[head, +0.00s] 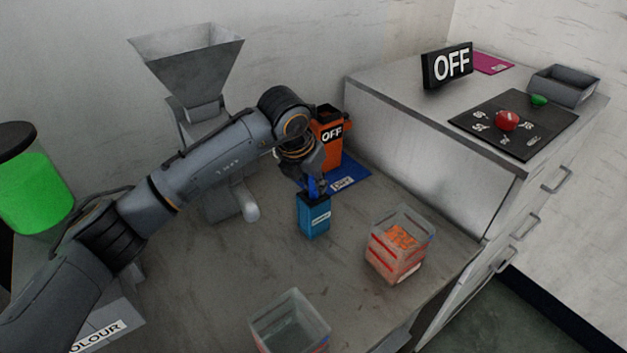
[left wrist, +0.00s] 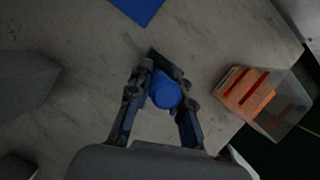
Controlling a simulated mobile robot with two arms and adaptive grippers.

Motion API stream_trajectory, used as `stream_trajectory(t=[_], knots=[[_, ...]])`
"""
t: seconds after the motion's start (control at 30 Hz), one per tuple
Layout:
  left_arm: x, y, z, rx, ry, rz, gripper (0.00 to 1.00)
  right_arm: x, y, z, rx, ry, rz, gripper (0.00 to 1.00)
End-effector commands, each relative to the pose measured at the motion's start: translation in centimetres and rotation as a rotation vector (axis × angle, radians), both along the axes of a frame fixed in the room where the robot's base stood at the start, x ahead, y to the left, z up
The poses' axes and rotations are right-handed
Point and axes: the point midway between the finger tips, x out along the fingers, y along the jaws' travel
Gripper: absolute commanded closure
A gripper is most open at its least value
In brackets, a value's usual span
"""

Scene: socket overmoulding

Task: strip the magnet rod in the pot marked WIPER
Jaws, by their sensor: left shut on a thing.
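A blue pot (head: 314,222) with a small pale label stands upright on the grey bench; the label is too small to read for sure. My left gripper (head: 313,184) points down right above the pot. It is shut on the blue handle of the magnet rod (head: 314,187), which shows as a round blue knob (left wrist: 166,94) between the fingers (left wrist: 163,90) in the left wrist view. The rod below the handle is hidden, and I cannot tell how deep it sits in the pot. My right gripper is not in view.
A clear bin (head: 383,262) with orange granules stands right of the pot. Another clear bin (head: 290,335) is at the front. An orange device marked OFF (head: 330,150) and a blue mat (head: 352,178) lie behind. A grey hopper (head: 188,70) stands at the back left.

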Motion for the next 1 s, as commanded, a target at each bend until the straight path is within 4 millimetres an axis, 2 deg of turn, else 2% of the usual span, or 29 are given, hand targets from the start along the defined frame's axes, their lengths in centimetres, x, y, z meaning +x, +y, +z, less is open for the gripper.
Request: stream_trajectory(t=[0.43,1.0], knots=[[0.0,0.0,0.2,-0.001,-0.002,0.0,1.0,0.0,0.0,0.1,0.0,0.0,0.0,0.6],[0.0,0.0,4.2,0.0,-0.002,-0.001,1.0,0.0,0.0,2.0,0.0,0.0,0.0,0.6]])
